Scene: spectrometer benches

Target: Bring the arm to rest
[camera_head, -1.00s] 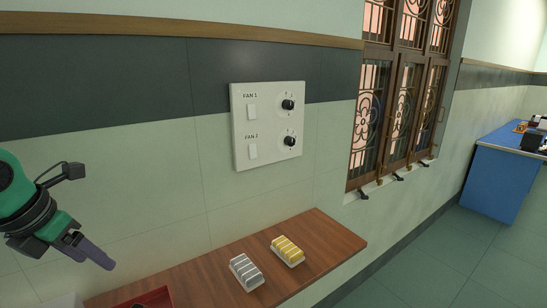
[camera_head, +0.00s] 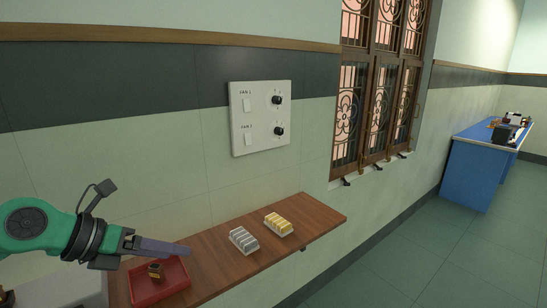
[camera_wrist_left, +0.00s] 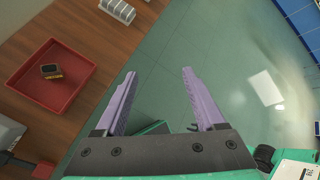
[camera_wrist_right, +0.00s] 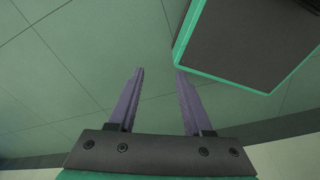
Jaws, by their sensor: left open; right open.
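My left gripper (camera_head: 160,246) reaches in from the left in the head view, in front of the wooden shelf. In the left wrist view its purple fingers (camera_wrist_left: 157,92) are apart with nothing between them, over green floor. My right gripper (camera_wrist_right: 158,90) shows only in the right wrist view. Its fingers are apart and empty, with floor tiles behind them. My right arm is not in the head view.
A wooden shelf (camera_head: 222,272) holds a red tray (camera_head: 176,284) with a small dark and yellow object (camera_head: 155,271), a grey rack (camera_head: 243,240) and a yellow rack (camera_head: 278,224). A fan switch panel (camera_head: 260,117) is on the wall. A blue bench (camera_head: 476,172) stands far right; floor between is clear.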

